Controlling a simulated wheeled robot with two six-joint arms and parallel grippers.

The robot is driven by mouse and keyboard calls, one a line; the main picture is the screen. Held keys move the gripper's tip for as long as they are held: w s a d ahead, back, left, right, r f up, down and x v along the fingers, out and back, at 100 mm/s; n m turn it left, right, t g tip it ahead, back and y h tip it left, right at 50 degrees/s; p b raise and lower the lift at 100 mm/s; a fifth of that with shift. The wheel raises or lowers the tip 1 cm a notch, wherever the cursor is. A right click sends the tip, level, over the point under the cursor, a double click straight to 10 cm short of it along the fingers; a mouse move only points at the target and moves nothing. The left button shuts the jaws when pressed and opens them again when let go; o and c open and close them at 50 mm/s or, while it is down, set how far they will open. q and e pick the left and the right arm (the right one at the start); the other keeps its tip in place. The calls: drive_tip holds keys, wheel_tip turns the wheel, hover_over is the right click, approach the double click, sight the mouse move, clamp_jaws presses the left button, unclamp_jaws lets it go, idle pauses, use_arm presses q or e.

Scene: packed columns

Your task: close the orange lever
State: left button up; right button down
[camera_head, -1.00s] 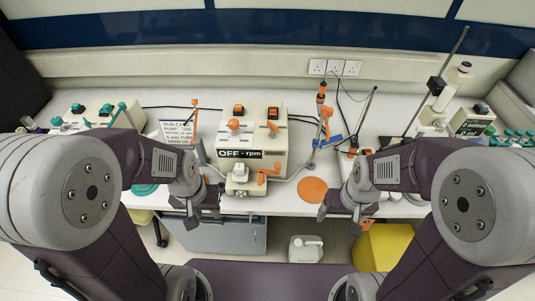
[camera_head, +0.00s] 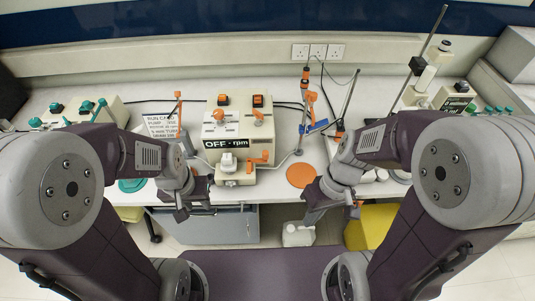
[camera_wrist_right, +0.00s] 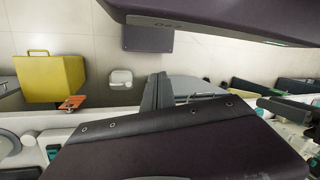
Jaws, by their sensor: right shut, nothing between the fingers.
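A pump box (camera_head: 238,128) labelled "OFF-rpm" stands on the bench in the head view. An orange lever (camera_head: 258,158) is on its lower front, beside the white pump head (camera_head: 228,163). Other orange levers show on the pump's upper face (camera_head: 258,117), on the left stand (camera_head: 178,97) and on the right column (camera_head: 311,98). I cannot tell which one the task names. My left gripper (camera_head: 182,212) hangs at the bench's front edge, left of the pump; its jaws are unclear. My right gripper (camera_head: 309,215) is shut and empty, just below the orange disc. Neither touches a lever.
An orange disc (camera_head: 301,175) lies near the bench's front edge. A printed sign (camera_head: 162,125) stands left of the pump. A white jug (camera_head: 298,234) and a yellow bin (camera_head: 371,226) are on the floor. Thin tubing and cables run between pump and column.

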drive_tip(key=w+a+r+g+y+b, duration=0.15)
drive_tip(key=a+y+b, duration=0.25)
drive_tip(key=a+y, duration=0.55)
drive_tip(key=w+a+r+m+t+y+b, duration=0.1)
drive_tip(key=w+a+r+t+y+b, duration=0.15)
drive_tip(key=w, duration=0.55)
drive_tip(key=w+d+f+m+t+b, duration=0.6)
drive_tip(key=w+d+f+m+t, duration=0.45)
drive_tip(key=w+f+t, duration=0.2)
drive_tip(key=shift+n+g, duration=0.25)
drive_tip(key=shift+g, duration=0.2)
drive_tip(key=x, duration=0.4)
drive_tip(key=p+x, duration=0.1)
drive_tip(key=x, duration=0.3)
drive_tip(key=shift+w, duration=0.55)
drive_tip(key=shift+f, duration=0.1)
